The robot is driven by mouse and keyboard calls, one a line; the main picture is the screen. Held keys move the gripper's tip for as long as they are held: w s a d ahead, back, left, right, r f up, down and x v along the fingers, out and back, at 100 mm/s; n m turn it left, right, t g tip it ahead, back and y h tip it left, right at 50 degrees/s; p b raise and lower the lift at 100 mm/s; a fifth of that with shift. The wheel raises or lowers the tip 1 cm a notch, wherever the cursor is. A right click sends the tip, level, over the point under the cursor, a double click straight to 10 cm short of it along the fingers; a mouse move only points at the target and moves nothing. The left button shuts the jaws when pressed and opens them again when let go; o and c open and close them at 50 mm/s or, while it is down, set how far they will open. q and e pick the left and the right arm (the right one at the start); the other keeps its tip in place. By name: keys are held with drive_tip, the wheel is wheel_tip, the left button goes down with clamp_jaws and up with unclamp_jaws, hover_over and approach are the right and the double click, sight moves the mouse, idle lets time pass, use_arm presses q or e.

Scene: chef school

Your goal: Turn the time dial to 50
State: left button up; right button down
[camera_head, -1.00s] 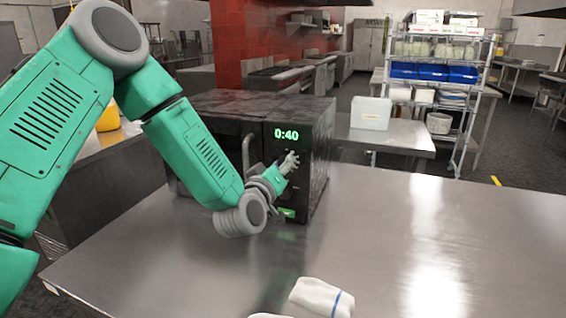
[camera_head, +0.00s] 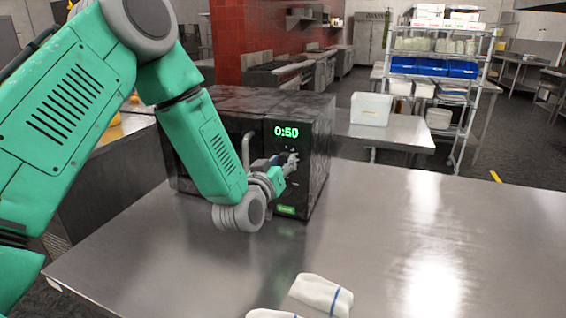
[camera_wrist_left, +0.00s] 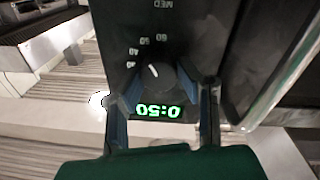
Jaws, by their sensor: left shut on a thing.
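The black microwave (camera_head: 225,105) stands on the steel table, and its green display (camera_head: 287,131) reads 0:50. My left gripper (camera_head: 287,162) is at the microwave's control panel, below the display. In the left wrist view the picture is upside down, and the black time dial (camera_wrist_left: 155,78) with a white pointer mark sits between the two fingers of the gripper (camera_wrist_left: 160,100). The gripper is shut on the dial. The display also shows there, inverted, as 0:50 (camera_wrist_left: 158,111). My right gripper is not in view.
Folded white cloths with a blue stripe (camera_head: 320,295) lie at the table's front edge. The steel table (camera_head: 400,220) is clear to the right. The microwave's door handle (camera_head: 246,150) is close to the left of my gripper.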

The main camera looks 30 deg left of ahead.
use_arm(q)
drive_tip(key=shift+s+f, duration=0.1)
drive_tip(key=shift+f, duration=0.25)
drive_tip(key=o, duration=1.1)
drive_tip(key=shift+o, duration=0.2)
drive_tip(key=shift+a+r, duration=0.1)
drive_tip(key=shift+s, duration=0.3)
drive_tip(key=s+d, duration=0.2)
drive_tip(key=s, duration=0.8)
drive_tip(key=shift+s+f, duration=0.2)
drive_tip(key=shift+s, duration=0.2)
drive_tip(key=shift+d, duration=0.1)
